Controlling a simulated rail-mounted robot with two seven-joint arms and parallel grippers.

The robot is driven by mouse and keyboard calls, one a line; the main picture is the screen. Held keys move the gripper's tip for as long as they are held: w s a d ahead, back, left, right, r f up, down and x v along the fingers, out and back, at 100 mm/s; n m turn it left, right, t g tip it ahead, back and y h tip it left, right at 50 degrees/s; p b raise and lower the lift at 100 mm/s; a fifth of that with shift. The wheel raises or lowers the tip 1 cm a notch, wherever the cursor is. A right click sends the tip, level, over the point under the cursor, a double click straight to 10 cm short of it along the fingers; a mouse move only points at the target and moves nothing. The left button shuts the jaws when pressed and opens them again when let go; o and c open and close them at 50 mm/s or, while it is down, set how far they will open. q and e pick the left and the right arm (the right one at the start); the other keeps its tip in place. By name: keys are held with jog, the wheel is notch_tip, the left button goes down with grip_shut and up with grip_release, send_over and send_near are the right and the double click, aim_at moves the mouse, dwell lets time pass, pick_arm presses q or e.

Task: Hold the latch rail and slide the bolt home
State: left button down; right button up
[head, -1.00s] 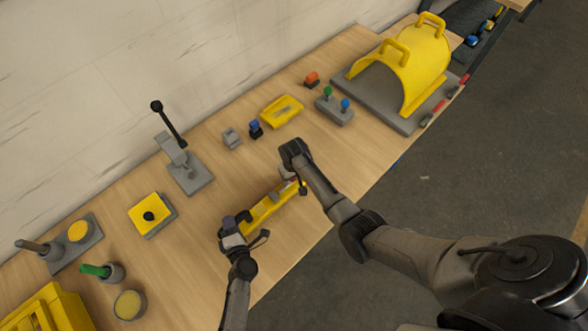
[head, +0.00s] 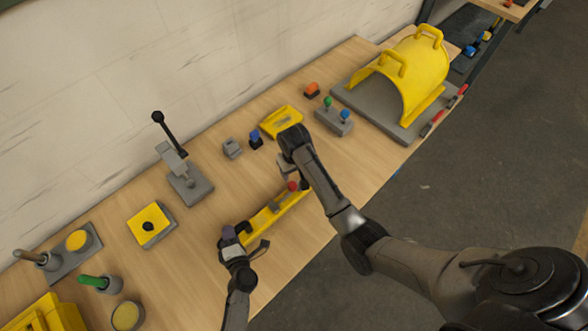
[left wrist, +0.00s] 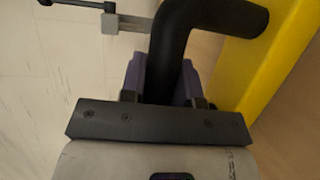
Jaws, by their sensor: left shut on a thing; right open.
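The yellow latch rail (head: 266,217) lies on the wooden table near its front edge, slanting up to the right. A red knob (head: 292,186) and a grey part, which look like the bolt, sit near its right end. My left gripper (head: 229,236) is at the rail's left end, shut on a black bent handle. In the left wrist view the black handle (left wrist: 180,50) runs between the purple finger pads, beside the yellow rail (left wrist: 262,65). My right gripper (head: 288,168) is open above the rail's right end, close to the red knob; its fingertips are partly hidden by the arm.
Behind the rail stand a grey lever stand (head: 188,185), a yellow button box (head: 150,223), small grey and blue blocks, and a yellow tray (head: 281,122). A yellow arched cover (head: 415,72) on a grey base is at the far right.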

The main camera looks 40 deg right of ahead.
pick_arm(q)
jog(key=c, duration=0.8)
grip_release()
